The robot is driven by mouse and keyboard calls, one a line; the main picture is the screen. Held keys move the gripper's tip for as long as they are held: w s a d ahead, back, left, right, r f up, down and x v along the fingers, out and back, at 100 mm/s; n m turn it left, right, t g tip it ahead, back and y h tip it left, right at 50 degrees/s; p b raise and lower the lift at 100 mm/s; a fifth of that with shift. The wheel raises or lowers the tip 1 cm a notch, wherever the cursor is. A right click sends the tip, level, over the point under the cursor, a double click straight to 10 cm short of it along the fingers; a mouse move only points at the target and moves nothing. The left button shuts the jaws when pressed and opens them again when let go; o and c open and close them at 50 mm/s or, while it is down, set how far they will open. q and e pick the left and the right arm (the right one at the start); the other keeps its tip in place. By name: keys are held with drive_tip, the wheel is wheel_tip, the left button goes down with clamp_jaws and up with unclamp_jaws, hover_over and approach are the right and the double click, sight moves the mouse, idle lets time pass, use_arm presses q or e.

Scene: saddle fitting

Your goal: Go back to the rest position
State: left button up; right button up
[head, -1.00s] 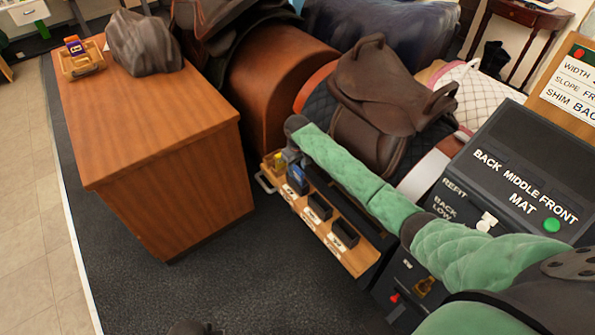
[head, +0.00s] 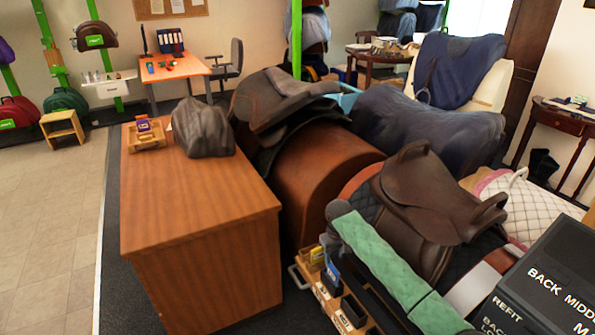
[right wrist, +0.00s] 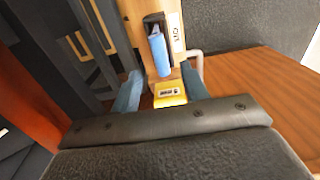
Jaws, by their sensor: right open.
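My right arm, in a padded green sleeve, comes in from the lower right of the head view. Its dark wrist end, with the right gripper (head: 333,238), is above the wooden rack of small bins beside the saddle stand. In the right wrist view the two blue-grey fingers of the right gripper (right wrist: 161,88) are apart. A yellow item (right wrist: 170,94) shows between and below them, and I see nothing held. A blue item (right wrist: 159,54) sits in a bin slot just beyond. My left gripper is in neither view.
The wooden counter (head: 205,255) stands left of my right arm, with a grey covered lump (head: 203,128) and a small wooden tray (head: 146,144) on it. A brown saddle (head: 425,195) is close behind the arm. A black panel (head: 545,285) is at lower right. Floor at left is clear.

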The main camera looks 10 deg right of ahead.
drive_tip(key=shift+w+r+t, duration=0.3)
drive_tip(key=shift+w, duration=0.15)
wheel_tip(320, 180, up, 12)
drive_tip(key=w+a+n+t, duration=0.1)
drive_tip(key=w+a+t, duration=0.1)
drive_tip(key=a+t, duration=0.15)
drive_tip(key=s+a+r+t, duration=0.3)
drive_tip(key=s+r, duration=0.1)
drive_tip(key=s, duration=0.3)
drive_tip(key=s+f+m+g, duration=0.1)
drive_tip(key=s+f, duration=0.6)
drive_tip(key=s, duration=0.8)
drive_tip(key=s+f+m+g, duration=0.1)
drive_tip(key=s+f+g, duration=0.1)
drive_tip(key=s+f, duration=0.6)
drive_tip(key=s+a+f+m+g+y, duration=0.1)
drive_tip(key=s+f, duration=0.6)
drive_tip(key=s, duration=1.5)
drive_tip(key=shift+s+f+g, duration=0.2)
drive_tip(key=shift+s+g, duration=0.1)
drive_tip(key=shift+g, duration=0.55)
